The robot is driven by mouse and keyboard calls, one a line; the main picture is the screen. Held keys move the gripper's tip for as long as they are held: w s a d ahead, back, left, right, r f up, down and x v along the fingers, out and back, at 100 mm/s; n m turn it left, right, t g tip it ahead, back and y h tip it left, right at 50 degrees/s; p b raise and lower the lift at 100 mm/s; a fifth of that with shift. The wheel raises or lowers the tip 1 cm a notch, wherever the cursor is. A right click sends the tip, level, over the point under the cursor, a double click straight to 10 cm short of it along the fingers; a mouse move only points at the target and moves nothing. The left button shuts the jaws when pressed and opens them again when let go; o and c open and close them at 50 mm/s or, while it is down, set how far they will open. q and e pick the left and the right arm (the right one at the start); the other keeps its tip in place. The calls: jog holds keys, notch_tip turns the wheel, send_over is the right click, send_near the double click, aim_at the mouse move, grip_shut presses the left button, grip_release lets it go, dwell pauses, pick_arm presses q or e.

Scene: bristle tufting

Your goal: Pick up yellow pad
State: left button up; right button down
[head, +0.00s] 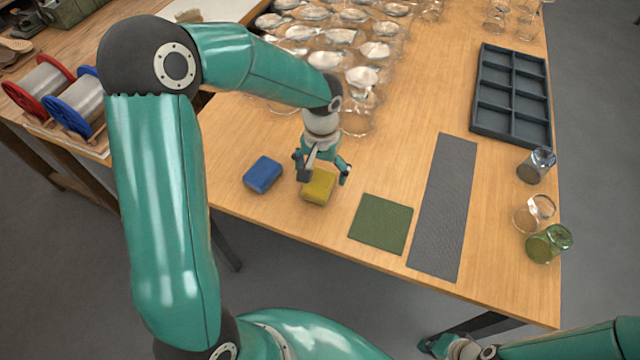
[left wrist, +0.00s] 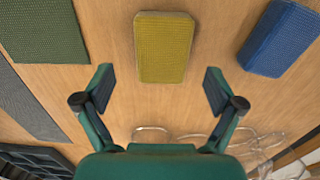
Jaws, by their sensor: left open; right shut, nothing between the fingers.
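The yellow pad (head: 319,187) lies on the wooden table near its front edge, between a blue pad and a green mat. My left gripper (head: 322,177) is open above it, and its arm reaches in from the left. In the left wrist view the yellow pad (left wrist: 164,47) lies ahead of the open fingers (left wrist: 158,88), roughly centred between them. Nothing is held. My right gripper (head: 460,347) is shut and empty at the bottom right, below the table's front edge.
A blue pad (head: 263,175) lies left of the yellow pad. A green mat (head: 381,224) and a long grey mat (head: 443,205) lie to the right. A dark compartment tray (head: 511,139) and several glasses (head: 549,243) stand at the right edge. Many clear glass dishes (head: 341,36) fill the back.

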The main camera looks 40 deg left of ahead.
aim_at(320, 181)
pick_arm(q)
jog(key=f, duration=0.4)
jog(key=shift+s+f, duration=0.15)
jog(key=shift+s, duration=0.1)
jog(key=shift+c, duration=0.4)
jog(key=c, duration=1)
jog(key=shift+a, duration=0.1)
notch_tip(320, 181, up, 20)
jog(key=shift+r+p, duration=0.1)
jog(key=shift+p, duration=0.2)
